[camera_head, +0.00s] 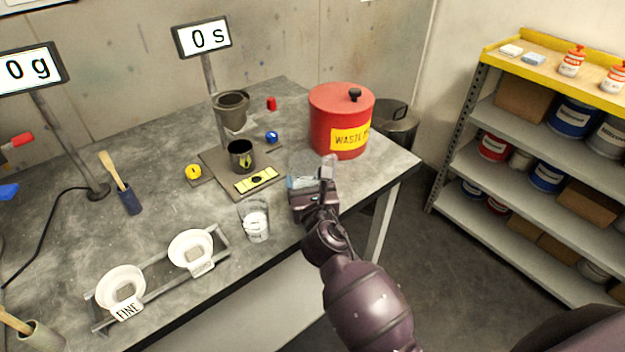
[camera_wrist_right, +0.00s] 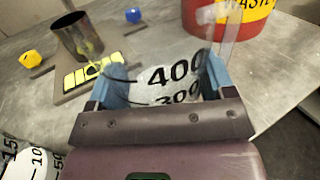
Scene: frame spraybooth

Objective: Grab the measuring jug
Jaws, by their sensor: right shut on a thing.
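The clear measuring jug (camera_head: 302,162) stands on the grey workbench between the red waste can and the yellow level plate. In the right wrist view the jug (camera_wrist_right: 172,76) shows black 400 and 300 marks, with its clear handle on the right side. My right gripper (camera_head: 309,184) reaches in from the front right. Its blue fingers (camera_wrist_right: 163,82) are on either side of the jug and shut on it. The jug's lower part is hidden by the gripper. My left gripper is not in view.
A smaller clear beaker (camera_head: 256,222) stands close to the left of my gripper. The red waste can (camera_head: 326,122) is just behind the jug. A dark cup (camera_head: 241,157) sits on a stand plate under a hanging cup. The bench's right edge is near.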

